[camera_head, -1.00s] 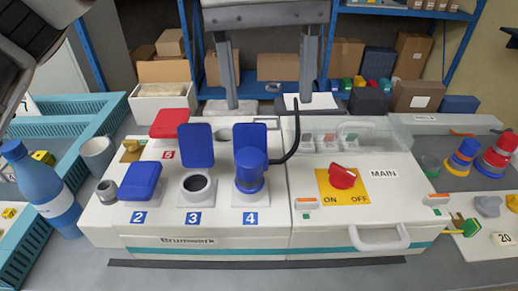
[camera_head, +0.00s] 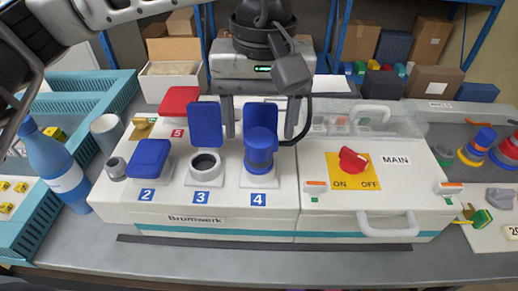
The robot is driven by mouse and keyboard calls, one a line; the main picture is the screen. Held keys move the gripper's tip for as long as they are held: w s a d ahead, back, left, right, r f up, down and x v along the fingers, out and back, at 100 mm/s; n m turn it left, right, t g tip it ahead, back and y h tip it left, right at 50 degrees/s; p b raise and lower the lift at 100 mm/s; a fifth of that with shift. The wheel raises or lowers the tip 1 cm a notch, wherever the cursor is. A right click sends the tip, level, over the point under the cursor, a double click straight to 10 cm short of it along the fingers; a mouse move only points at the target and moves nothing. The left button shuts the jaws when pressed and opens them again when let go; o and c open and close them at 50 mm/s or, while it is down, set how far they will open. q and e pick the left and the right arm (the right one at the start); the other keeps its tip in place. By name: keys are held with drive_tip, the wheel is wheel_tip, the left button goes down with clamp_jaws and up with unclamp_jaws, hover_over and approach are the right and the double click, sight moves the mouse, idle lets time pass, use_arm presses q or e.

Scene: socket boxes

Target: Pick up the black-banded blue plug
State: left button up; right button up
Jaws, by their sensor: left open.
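A blue plug (camera_head: 259,152) stands upright in the socket numbered 4, with a black cable running off to its right. I cannot make out clearly whether it has a black band. A raised blue lid (camera_head: 260,113) stands behind it. My left gripper (camera_head: 262,125) is open and points down, behind the plug. Its two fingers straddle the raised lid, one on each side, and do not visibly touch the plug. My right gripper is not in view. Another blue plug (camera_head: 485,138) with a yellow ring stands at the far right.
Socket 3 (camera_head: 205,162) is open and empty with its lid raised. Socket 2's blue lid (camera_head: 149,157) and the red lid (camera_head: 179,100) are down. A red switch (camera_head: 352,160) and a handle are right. A blue bottle (camera_head: 54,170) and cup (camera_head: 106,133) stand left.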

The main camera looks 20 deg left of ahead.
sight(260, 136)
use_arm(q)
drive_tip(key=shift+f, duration=1.85)
drive_tip(key=c, duration=1.2)
drive_tip(key=shift+o, duration=0.2)
drive_tip(key=shift+r, duration=0.1)
